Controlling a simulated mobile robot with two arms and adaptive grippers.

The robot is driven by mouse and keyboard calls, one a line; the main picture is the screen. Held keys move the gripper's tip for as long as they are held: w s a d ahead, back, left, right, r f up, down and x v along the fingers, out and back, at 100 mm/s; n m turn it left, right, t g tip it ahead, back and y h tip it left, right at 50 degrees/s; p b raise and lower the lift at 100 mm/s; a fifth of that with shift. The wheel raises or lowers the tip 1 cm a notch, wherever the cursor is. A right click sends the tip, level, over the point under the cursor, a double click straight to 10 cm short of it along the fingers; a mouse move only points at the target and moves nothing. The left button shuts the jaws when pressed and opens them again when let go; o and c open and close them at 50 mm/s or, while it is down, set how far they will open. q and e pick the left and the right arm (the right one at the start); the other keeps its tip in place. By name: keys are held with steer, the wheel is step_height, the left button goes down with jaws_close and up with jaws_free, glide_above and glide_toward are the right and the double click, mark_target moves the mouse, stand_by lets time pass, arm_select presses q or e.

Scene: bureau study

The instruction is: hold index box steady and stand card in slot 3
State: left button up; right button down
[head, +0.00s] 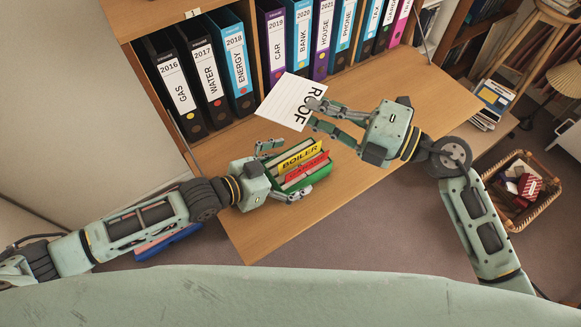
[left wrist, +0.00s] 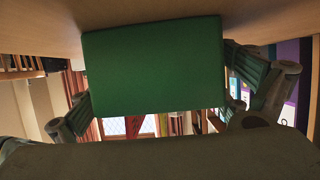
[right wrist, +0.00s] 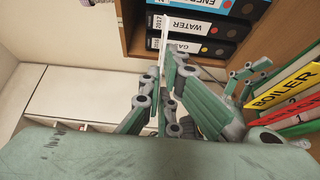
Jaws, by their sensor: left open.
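The green index box (head: 322,181) stands on the desk with a yellow BOILER card (head: 297,160) and red cards (head: 308,170) upright in it. Its green wall fills the middle of the left wrist view (left wrist: 152,68). My left gripper (head: 283,170) is open, with one finger along each side of the box; contact is unclear. My right gripper (head: 315,113) is shut on the white ROOF card (head: 284,101), holding it up and left of the hand, behind the box. The card shows edge-on in the right wrist view (right wrist: 163,65).
Upright binders (head: 176,90) fill the shelf along the back of the desk (head: 400,100). The desk is clear right of the box. A wicker basket (head: 528,208) and a stack of books (head: 493,102) are off to the right.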

arm_select(q)
steer(key=c, duration=1.7)
steer(key=shift+c, duration=0.3)
